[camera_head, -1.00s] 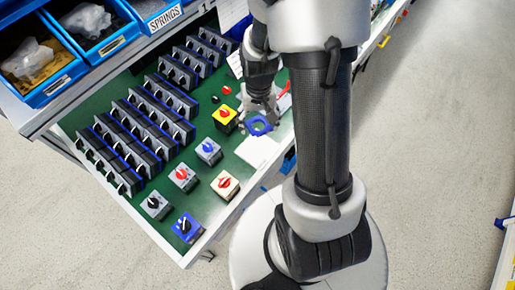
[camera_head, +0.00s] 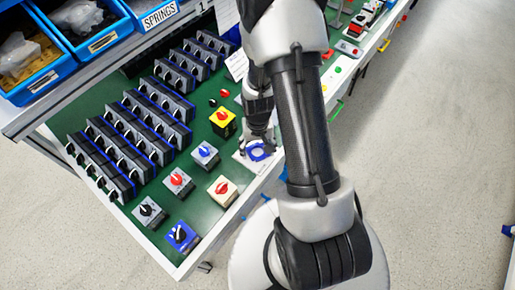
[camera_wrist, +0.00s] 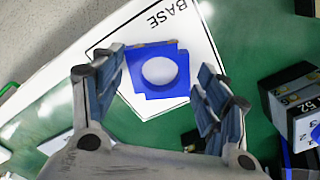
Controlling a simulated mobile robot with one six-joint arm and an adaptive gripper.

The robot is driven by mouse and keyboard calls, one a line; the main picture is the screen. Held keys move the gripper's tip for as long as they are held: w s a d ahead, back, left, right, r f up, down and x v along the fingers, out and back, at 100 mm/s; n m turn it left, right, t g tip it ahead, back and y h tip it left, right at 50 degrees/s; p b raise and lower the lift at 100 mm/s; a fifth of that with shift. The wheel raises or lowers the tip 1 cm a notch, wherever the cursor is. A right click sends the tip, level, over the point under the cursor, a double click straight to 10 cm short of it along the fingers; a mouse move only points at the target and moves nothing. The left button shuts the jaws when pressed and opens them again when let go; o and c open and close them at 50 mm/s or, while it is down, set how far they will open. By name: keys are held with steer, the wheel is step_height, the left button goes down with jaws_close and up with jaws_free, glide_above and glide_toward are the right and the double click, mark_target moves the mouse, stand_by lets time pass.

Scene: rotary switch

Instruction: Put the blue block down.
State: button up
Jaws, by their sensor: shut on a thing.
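The blue block (camera_wrist: 179,90) is a flat square piece with a large round hole and notched corners. My gripper (camera_wrist: 160,76) has it between its two fingers, shut on it. In the wrist view it lies over a white card (camera_wrist: 134,33) marked "BASE" with a black outline, and covers part of the outline. In the head view the blue block (camera_head: 256,156) is over the white card near the table's front edge. Whether it touches the card, I cannot tell. The arm partly hides my gripper in the head view.
Switches with red, blue and black knobs stand left of the card, including a yellow one (camera_head: 222,122). Rows of dark switch modules (camera_head: 125,137) fill the left of the green table. Blue bins (camera_head: 90,35) stand behind. A dark module (camera_wrist: 291,97) is right of my gripper.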

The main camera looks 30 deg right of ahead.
steer(key=o, duration=0.5)
steer(key=shift+f, duration=0.15)
steer(key=o, duration=0.5)
step_height(320, 180, up, 12)
steer(key=p, duration=0.4)
step_height(320, 180, up, 11)
steer(key=n+t, duration=0.1)
glide_above(250, 155)
steer(key=s+a+r+n+t, duration=0.1)
steer(key=s+a+r, duration=0.1)
steer(key=s+r, duration=0.2)
steer(key=s+a+r+n+t, duration=0.1)
steer(key=s+a+r, duration=0.2)
steer(key=s+r, duration=0.2)
steer(key=s+a+r+n+t, duration=0.1)
steer(key=s+a+r, duration=0.1)
steer(key=s+r, duration=0.2)
steer(key=shift+s+a+r+n+t, duration=0.15)
steer(key=shift+s+r+n, duration=0.05)
steer(key=shift+r, duration=0.65)
steer(key=shift+s+a+r+n+t, duration=0.15)
steer(key=shift+r+n, duration=0.05)
steer(key=shift+r, duration=0.6)
